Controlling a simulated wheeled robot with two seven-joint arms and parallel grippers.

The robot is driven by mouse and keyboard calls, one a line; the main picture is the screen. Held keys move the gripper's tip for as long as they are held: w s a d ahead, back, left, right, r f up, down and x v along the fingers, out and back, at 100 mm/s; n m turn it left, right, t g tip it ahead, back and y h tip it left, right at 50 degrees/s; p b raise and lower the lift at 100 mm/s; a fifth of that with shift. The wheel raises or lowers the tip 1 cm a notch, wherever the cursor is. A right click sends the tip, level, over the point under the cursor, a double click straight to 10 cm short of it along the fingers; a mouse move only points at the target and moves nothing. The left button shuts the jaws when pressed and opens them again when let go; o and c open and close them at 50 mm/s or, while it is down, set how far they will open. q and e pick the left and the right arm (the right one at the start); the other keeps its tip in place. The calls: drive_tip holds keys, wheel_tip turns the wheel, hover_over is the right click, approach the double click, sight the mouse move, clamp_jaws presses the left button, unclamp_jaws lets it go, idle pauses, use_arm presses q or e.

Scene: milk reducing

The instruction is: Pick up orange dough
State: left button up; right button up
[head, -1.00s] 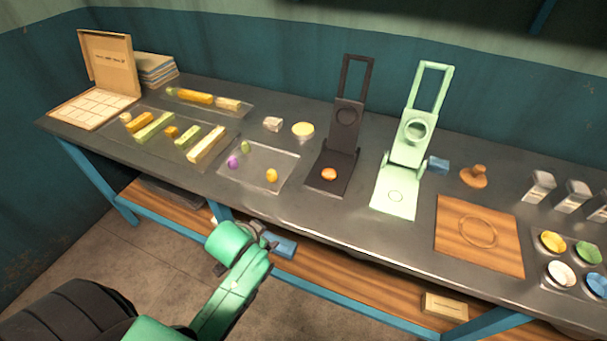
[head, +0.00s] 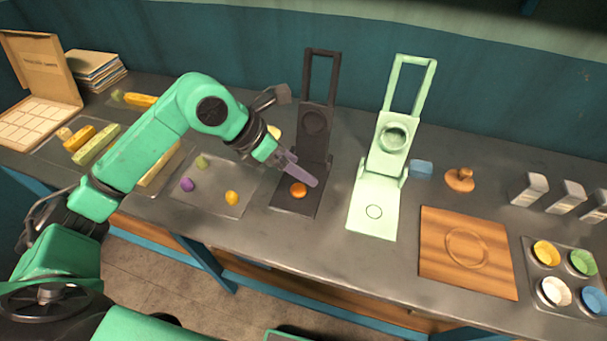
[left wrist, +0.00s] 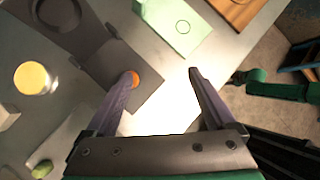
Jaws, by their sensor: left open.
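The orange dough (head: 298,190) is a small ball resting on the lower plate of the black press (head: 290,207), whose hinged upper part stands up. My left gripper (head: 314,182) is above the black press, just over and beside the dough, not holding it. In the left wrist view its fingers (left wrist: 165,75) are spread apart and empty. The dough (left wrist: 134,81) shows there at the tip of the left-hand finger, partly covered by it. In that view a green arm of mine with a dark end (left wrist: 240,77) is at the right; its jaw state is unclear.
A clear tray (head: 215,203) with purple, green and yellow dough balls lies left of the press. A mint-green press (head: 375,221) stands open to the right, then a wooden board (head: 440,265) and a tray of colored cups (head: 532,285). The tall upright press frames are close by.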

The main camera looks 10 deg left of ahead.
use_arm(q)
drive_tip(key=w+a+f+y, duration=0.2)
drive_tip(key=a+y, duration=0.1)
drive_tip(key=a, duration=0.3)
drive_tip(key=p, duration=0.3)
approach(297, 189)
drive_tip(key=p+x, duration=0.2)
drive_tip(key=x, duration=0.5)
drive_tip(key=shift+d+f+p, duration=0.2)
drive_tip(key=shift+f+p, duration=0.1)
drive_tip(key=shift+p, duration=0.1)
drive_tip(key=shift+w+f, duration=0.1)
drive_tip(key=shift+f, duration=0.15)
clamp_jaws()
use_arm(e)
wheel_tip(297, 189, up, 6)
drive_tip(key=shift+w+f, duration=0.15)
use_arm(q)
drive_tip(key=shift+r, duration=0.2)
